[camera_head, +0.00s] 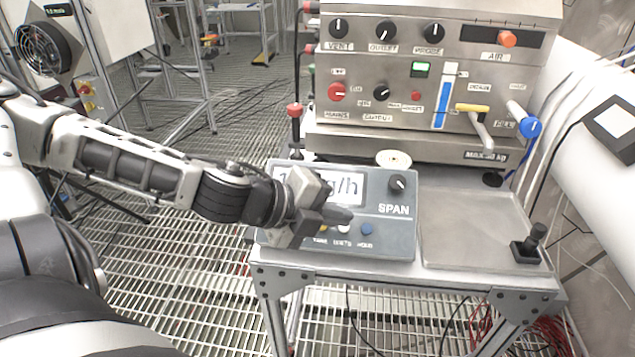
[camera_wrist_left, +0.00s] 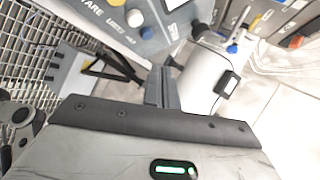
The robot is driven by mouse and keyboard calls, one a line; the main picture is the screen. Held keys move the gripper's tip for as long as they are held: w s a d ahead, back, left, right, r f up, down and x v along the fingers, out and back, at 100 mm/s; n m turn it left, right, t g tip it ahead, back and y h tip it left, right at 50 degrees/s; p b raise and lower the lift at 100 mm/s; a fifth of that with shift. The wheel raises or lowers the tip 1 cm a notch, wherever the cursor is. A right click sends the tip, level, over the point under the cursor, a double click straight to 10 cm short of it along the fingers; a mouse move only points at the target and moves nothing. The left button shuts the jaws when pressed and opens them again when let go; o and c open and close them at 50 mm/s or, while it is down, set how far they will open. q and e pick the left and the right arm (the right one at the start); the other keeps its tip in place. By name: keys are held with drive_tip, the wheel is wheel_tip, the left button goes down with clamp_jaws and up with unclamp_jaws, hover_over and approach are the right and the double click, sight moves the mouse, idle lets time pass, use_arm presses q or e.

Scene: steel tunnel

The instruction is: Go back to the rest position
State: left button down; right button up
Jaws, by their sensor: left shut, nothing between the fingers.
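My left arm comes in from the left, and my left gripper (camera_head: 342,215) is over the front of a grey meter box (camera_head: 388,238). Its fingers are together and empty. The gripper covers part of the box's display (camera_head: 347,187) and some of its buttons. In the left wrist view the shut fingers (camera_wrist_left: 162,88) point away from the camera, with the box's buttons (camera_wrist_left: 134,18) at the top. I cannot tell whether the fingertips touch the box. My right gripper is not in view.
A steel control panel (camera_head: 440,65) with knobs and a yellow-handled lever (camera_head: 474,108) stands behind the box. A bare metal plate (camera_head: 478,225) and a small black knob (camera_head: 530,240) are at right. Open grating floor (camera_head: 190,270) lies left of the bench.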

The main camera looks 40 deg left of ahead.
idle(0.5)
use_arm(q)
drive_tip(key=s+d+f+n+y, duration=0.1)
drive_tip(key=s+d+f+n, duration=0.15)
drive_tip(key=f+n, duration=0.5)
drive_tip(key=s+d+f+n, duration=0.2)
drive_tip(key=s+f+n, duration=0.2)
drive_tip(key=f+n, duration=0.4)
drive_tip(key=s+d+f+n, duration=0.3)
drive_tip(key=d+f+n, duration=0.1)
drive_tip(key=d, duration=0.3)
drive_tip(key=shift+s+d+f+n+y, duration=0.15)
drive_tip(key=shift+s+f+n+y, duration=0.2)
drive_tip(key=shift+f, duration=0.4)
